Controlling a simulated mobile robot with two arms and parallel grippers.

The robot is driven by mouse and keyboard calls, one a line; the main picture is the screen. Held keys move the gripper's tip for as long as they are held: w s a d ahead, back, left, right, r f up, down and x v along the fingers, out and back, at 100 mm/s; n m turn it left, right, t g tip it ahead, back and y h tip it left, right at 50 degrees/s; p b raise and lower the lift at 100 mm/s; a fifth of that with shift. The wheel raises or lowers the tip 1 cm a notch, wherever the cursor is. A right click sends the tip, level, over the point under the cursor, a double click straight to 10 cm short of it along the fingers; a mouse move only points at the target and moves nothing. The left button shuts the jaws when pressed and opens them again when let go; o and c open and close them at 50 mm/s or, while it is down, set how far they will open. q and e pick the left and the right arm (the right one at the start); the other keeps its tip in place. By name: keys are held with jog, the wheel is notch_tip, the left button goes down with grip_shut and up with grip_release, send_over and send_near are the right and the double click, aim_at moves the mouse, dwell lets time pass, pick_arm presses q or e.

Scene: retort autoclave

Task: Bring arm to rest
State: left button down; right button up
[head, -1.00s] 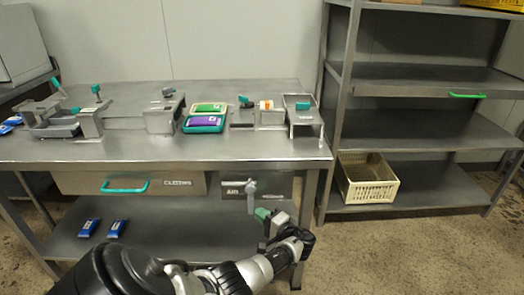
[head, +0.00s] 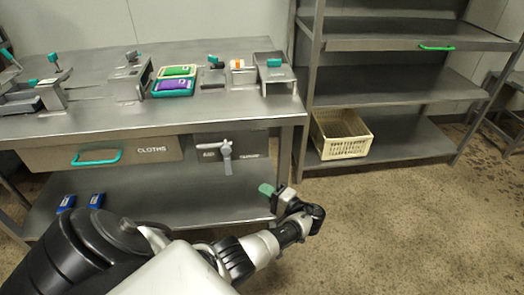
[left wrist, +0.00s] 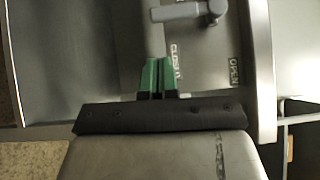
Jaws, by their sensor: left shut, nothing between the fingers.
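My left arm comes in from the lower left in the head view. Its gripper (head: 267,189) is in front of the steel workbench's right leg, below the tabletop. In the left wrist view its two green fingers (left wrist: 158,76) are together, with nothing between them. Beyond the fingers is the grey panel (left wrist: 195,60) marked CLOSED and OPEN, with a grey lever (left wrist: 190,12). The same lever (head: 227,157) hangs on the bench front in the head view, apart from the gripper. My right gripper is not in view.
The workbench (head: 220,112) carries clamps and a purple-topped box (head: 173,86). A CLOTHS drawer (head: 45,158) has a green handle. Two blue packs (head: 97,200) lie on the lower shelf. A steel rack (head: 420,85) holds a cream crate (head: 342,148).

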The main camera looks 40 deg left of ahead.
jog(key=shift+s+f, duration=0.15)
pick_arm(q)
jog(key=s+d+f+m+t+h, duration=0.1)
jog(key=s+d+f+h, duration=0.4)
jog(key=f, duration=0.3)
jog(key=s+d+f+m+t+h, duration=0.1)
jog(key=s+d+f+m+h, duration=0.15)
jog(key=s+f+h, duration=0.4)
jog(key=s+d+n+t+h, duration=0.1)
jog(key=s+d+t+h, duration=0.1)
jog(key=s+d+h, duration=0.8)
jog(key=s+f+g+y+p, duration=0.1)
jog(key=s+f+p, duration=0.2)
jog(key=s+p, duration=0.6)
jog(key=s+a+f+y+p, duration=0.1)
jog(key=s+f+y+p, duration=0.1)
jog(key=s+p, duration=0.7)
jog(key=s, duration=0.2)
jog(key=shift+s+a+f+g, duration=0.25)
jog(key=shift+s+f+g, duration=0.15)
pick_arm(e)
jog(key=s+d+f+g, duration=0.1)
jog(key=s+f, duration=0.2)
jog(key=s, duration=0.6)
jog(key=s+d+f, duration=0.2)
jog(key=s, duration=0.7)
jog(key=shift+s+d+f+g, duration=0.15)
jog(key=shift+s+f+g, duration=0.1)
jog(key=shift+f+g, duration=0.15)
